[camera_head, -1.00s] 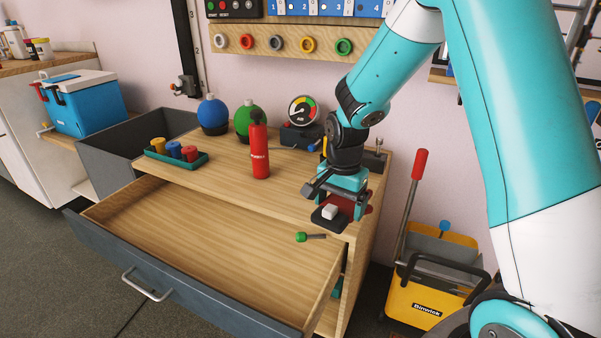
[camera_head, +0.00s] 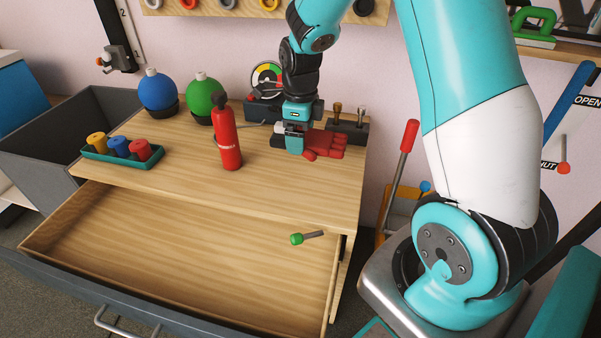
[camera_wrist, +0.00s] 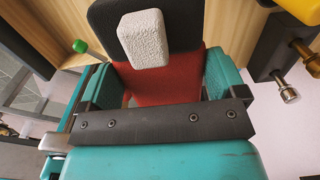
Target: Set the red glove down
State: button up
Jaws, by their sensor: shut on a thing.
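My gripper (camera_head: 294,143) is shut on the red glove (camera_head: 326,142) at the back right of the wooden bench top. The glove's red fingers stick out to the right, low against the wood. I cannot tell whether it touches the bench. In the wrist view the red glove (camera_wrist: 160,88) shows between the teal jaws of my gripper (camera_wrist: 163,80). A dark part with a white block (camera_wrist: 145,40) lies beyond the red. The jaws hide part of the glove.
A black stand with metal pegs (camera_head: 346,128) is close behind the glove. A gauge (camera_head: 266,82) stands behind my gripper. A red extinguisher (camera_head: 227,140) stands to the left. The bench's right front is clear.

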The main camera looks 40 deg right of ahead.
aim_at(301, 179)
notch_tip(301, 179, down, 11)
jog(key=shift+f+b, duration=0.15)
jog(key=shift+b, duration=0.85)
